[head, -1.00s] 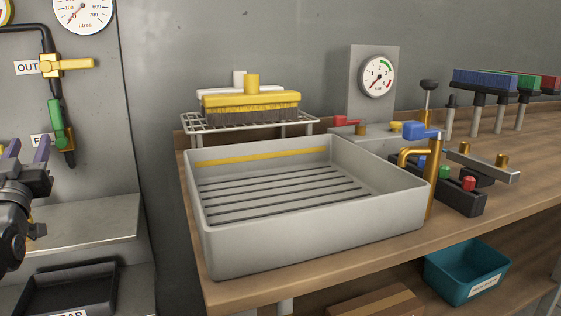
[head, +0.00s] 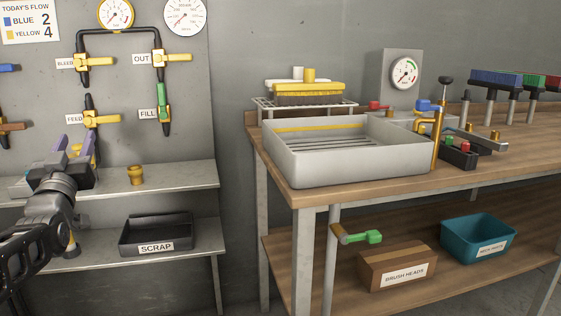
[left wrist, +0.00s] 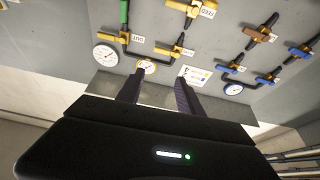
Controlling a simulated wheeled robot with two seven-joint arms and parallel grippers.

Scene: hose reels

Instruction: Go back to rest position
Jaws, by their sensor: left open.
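My left gripper (head: 76,146) is at the left of the head view, in front of the valve panel and over the metal shelf. Its two purple-grey fingers point up and are apart, with nothing between them. In the left wrist view the open fingers (left wrist: 160,82) stand against the panel, which appears upside down. My right gripper is in neither view.
A brass fitting (head: 136,174) stands on the metal shelf (head: 190,178), near my left gripper. A black scrap tray (head: 157,232) is below. The wooden bench (head: 380,190) carries a grey sink (head: 350,162). A brush-heads box (head: 397,268) and teal bin (head: 455,243) sit underneath.

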